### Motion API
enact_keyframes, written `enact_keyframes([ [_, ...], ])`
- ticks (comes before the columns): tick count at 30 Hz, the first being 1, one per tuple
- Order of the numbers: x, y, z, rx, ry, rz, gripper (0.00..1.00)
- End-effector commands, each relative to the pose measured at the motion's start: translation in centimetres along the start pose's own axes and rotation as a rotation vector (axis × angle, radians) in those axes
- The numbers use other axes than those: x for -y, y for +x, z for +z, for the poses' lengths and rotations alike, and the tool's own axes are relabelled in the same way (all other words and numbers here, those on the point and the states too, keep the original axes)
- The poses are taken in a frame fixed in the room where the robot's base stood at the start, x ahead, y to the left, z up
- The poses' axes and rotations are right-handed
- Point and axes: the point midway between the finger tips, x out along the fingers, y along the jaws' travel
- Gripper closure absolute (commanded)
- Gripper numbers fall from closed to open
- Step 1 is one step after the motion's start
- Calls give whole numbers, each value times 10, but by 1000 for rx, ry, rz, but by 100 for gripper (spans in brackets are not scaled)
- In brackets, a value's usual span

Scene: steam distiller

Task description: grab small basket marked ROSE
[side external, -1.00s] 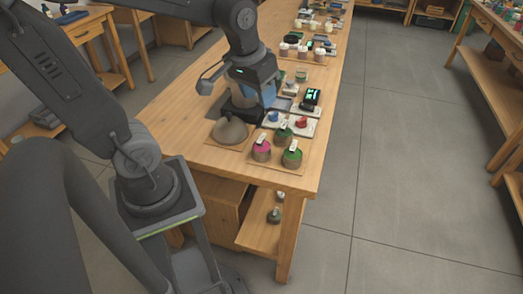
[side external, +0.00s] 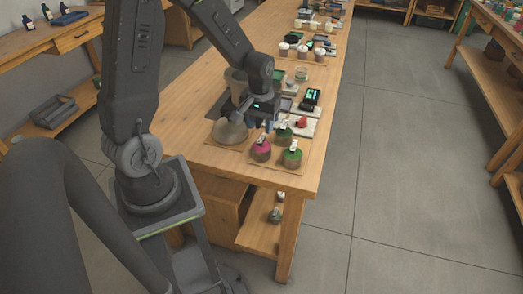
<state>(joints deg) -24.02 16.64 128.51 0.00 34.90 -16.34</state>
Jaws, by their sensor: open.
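Three small round baskets stand on a wooden board at the near right end of the bench. One has pink contents (side external: 261,150), and two have green contents, one behind (side external: 284,136) and one at the right front (side external: 292,157). Each has a small white tag, but the lettering is too small to read. My gripper (side external: 257,126) is open and points down, just behind and above the pink basket. Its fingers are dark and partly hard to make out. I see nothing held in it.
A grey-brown cone-shaped lid (side external: 230,133) sits just left of the baskets. A small black device with a green display (side external: 312,98) and a red-topped item (side external: 302,121) lie behind them. Several jars stand farther along the bench (side external: 185,135). The bench's near left surface is clear.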

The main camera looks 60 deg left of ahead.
Motion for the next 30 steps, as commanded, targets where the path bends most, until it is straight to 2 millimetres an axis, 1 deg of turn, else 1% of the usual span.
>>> enact_keyframes([
  [5,0,11,1,2,1,-1,55],
  [12,-4,45,1,5,1,-1,55],
  [15,-4,55,1,2,1,-1,55],
  [18,-4,59,1,0,1,0,55],
  [24,-4,59,0,-1,1,0,55],
  [30,-4,58,0,-1,1,0,74],
])
